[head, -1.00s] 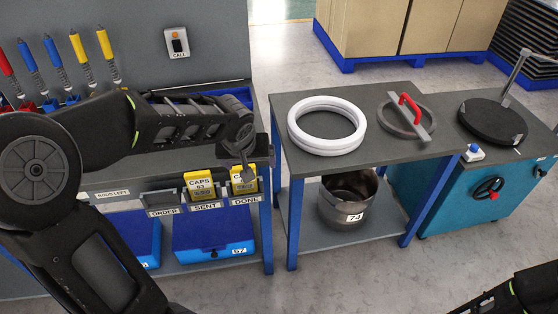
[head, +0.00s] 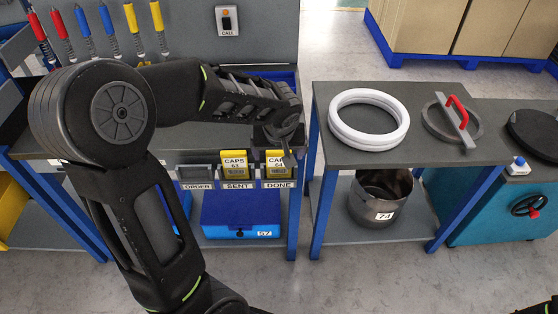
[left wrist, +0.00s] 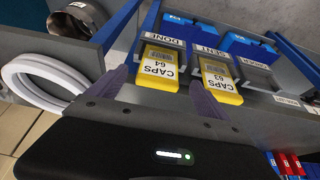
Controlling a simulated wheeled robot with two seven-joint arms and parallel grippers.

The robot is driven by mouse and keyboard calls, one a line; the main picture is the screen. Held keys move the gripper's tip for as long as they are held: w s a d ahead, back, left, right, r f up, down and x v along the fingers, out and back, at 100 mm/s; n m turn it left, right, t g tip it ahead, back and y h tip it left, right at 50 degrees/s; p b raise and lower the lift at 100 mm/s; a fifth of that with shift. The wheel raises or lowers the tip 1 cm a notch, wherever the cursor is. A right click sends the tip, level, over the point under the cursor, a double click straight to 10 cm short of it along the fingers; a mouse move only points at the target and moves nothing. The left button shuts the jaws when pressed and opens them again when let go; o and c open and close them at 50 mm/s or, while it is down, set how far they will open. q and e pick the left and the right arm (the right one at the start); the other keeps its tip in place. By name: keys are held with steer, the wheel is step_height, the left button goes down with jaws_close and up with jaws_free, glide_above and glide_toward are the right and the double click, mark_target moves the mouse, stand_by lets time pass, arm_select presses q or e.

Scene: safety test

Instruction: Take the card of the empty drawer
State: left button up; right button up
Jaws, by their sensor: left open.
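A yellow card marked CAPS 63 (head: 234,166) stands in the holder labelled SENT (head: 237,185). A second yellow card marked CAPS 64 (head: 276,168) stands in the holder labelled DONE (head: 279,184), partly hidden by my left gripper (head: 284,148). The holder labelled ORDER (head: 198,173) shows no card. The left wrist view shows the CAPS 64 card (left wrist: 160,66) between the open fingers of my left gripper (left wrist: 158,82), and the CAPS 63 card (left wrist: 219,80) just right of the right finger. My right gripper is not in view.
A blue box marked 57 (head: 240,221) sits on the shelf below the holders. A side table (head: 325,100) at right carries a white ring (head: 369,140) and a grey lid with a red handle (head: 457,112). A metal pot marked 74 (head: 378,200) stands beneath it.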

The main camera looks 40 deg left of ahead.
mark_target(279, 155)
arm_select(q)
steer(key=x, duration=0.5)
steer(key=shift+w, duration=0.25)
steer(key=shift+c, duration=0.2)
stand_by(0.4)
steer(key=c, duration=1.4)
